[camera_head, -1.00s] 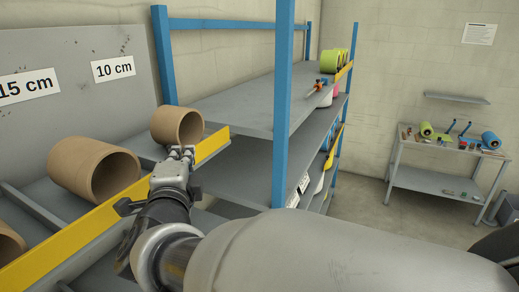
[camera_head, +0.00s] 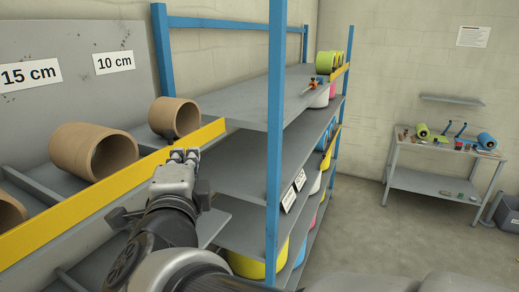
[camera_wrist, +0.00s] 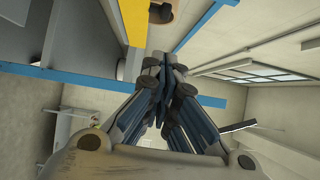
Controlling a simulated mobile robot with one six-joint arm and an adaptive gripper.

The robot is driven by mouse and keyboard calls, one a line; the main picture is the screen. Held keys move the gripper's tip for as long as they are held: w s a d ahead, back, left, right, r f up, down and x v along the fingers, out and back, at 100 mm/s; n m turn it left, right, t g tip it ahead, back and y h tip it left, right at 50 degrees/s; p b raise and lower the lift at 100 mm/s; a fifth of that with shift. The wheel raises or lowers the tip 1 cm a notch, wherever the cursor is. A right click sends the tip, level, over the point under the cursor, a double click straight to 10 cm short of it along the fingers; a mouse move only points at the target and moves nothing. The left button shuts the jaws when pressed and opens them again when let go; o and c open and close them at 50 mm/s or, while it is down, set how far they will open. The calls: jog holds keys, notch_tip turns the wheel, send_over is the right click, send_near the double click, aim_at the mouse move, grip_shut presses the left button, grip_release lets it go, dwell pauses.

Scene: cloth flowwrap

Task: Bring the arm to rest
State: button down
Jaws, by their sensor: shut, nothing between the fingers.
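My gripper (camera_head: 185,154) is shut and empty in the head view. It is in front of the yellow front rail (camera_head: 120,188) of the shelf that holds brown tubes. The smaller brown tube (camera_head: 174,117) lies on the shelf just behind and above the fingertips, apart from them as far as I can tell. In the wrist view my gripper (camera_wrist: 172,62) has its fingers together, and part of a brown tube (camera_wrist: 160,12) shows beyond them at the top edge.
A larger brown tube (camera_head: 92,151) lies left under the "15 cm" label (camera_head: 27,73). A blue rack post (camera_head: 275,130) stands right of my gripper. Grey shelves (camera_head: 240,146) hold coloured rolls. A side table (camera_head: 430,182) stands far right, with open floor before it.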

jog(key=s+d+f+n+g+b, duration=0.3)
jog(key=d+f+n+b, duration=0.25)
jog(key=f, duration=0.45)
jog(key=s+d+f+n+g+y+b, duration=0.1)
jog(key=s+d+f+n+g+b, duration=0.25)
jog(key=d+f+b, duration=0.45)
jog(key=s+d+f+n+g+b, duration=0.2)
jog(key=s+d+f+n+b, duration=0.25)
jog(key=f, duration=0.75)
jog(key=s+d+f+n+g+h+b, duration=0.2)
jog(key=s+d+f+g+h+b, duration=0.2)
jog(key=s+d+f, duration=0.6)
notch_tip(320, 180, down, 4)
jog(key=shift+s+d+r, duration=0.2)
jog(key=shift+s+d, duration=0.2)
jog(key=shift+d, duration=0.55)
jog(key=shift+n+g, duration=0.25)
